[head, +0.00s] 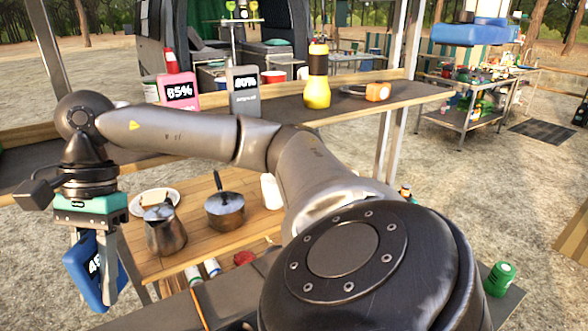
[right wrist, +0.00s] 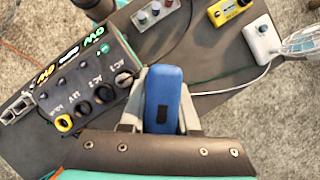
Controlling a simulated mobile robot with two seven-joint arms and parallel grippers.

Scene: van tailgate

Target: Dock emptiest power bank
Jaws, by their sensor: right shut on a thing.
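A blue power bank (head: 88,272) hangs tilted in my right gripper (head: 100,268), at the left of the head view. Its display is partly covered by a finger; "45" seems to show. In the right wrist view the fingers are shut on the blue power bank (right wrist: 165,100), seen end-on over a dark surface. A pink power bank (head: 180,98) reading 85% stands on the shelf. My left gripper is in neither view. I cannot tell which thing is the dock.
A dark box (right wrist: 85,85) with several sockets and green and yellow displays lies left of the held bank. A white device with a blue knob (right wrist: 262,42) and a yellow device (right wrist: 230,12) lie upper right, with cables. A kettle (head: 166,230) and pot (head: 225,210) stand on the wooden table.

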